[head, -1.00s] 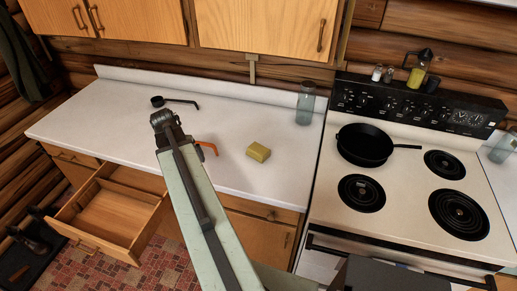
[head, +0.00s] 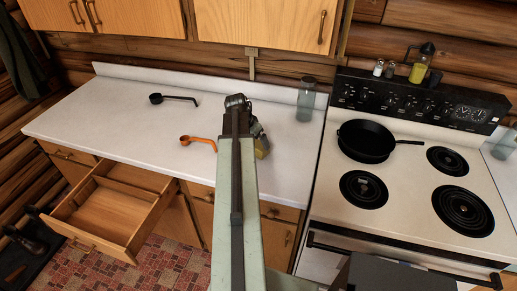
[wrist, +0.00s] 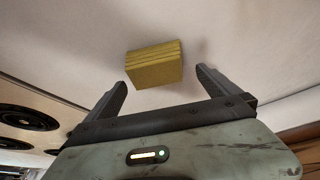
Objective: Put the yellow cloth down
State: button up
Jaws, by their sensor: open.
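The yellow cloth (wrist: 154,65) is a folded, block-like pad on the white counter. In the wrist view it lies just past and between the fingertips of my gripper (wrist: 162,77). The gripper is open, with a gap beside the cloth on each side, and no finger is seen touching it. In the head view my arm hides most of the cloth (head: 263,148); only its right part shows. The gripper is largely hidden behind the arm there.
An orange scoop (head: 196,140) and a black scoop (head: 172,98) lie on the counter (head: 110,125) to the left. A glass jar (head: 306,100) stands at the back right. The stove with a black skillet (head: 364,141) is right. A drawer (head: 113,209) hangs open below left.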

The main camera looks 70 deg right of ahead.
aim_at(257, 144)
jog(key=b+x, duration=0.3)
jog(key=x, duration=0.1)
jog(key=shift+s+f+b, duration=0.15)
jog(key=shift+f+b, duration=0.2)
jog(key=shift+f, duration=0.05)
jog(key=shift+r, duration=0.15)
jog(key=shift+c, duration=0.7)
jog(key=c, duration=1.2)
notch_tip(257, 144, up, 10)
jog(key=p, duration=1)
jog(key=shift+r+p, duration=0.15)
jog(key=shift+p, duration=0.15)
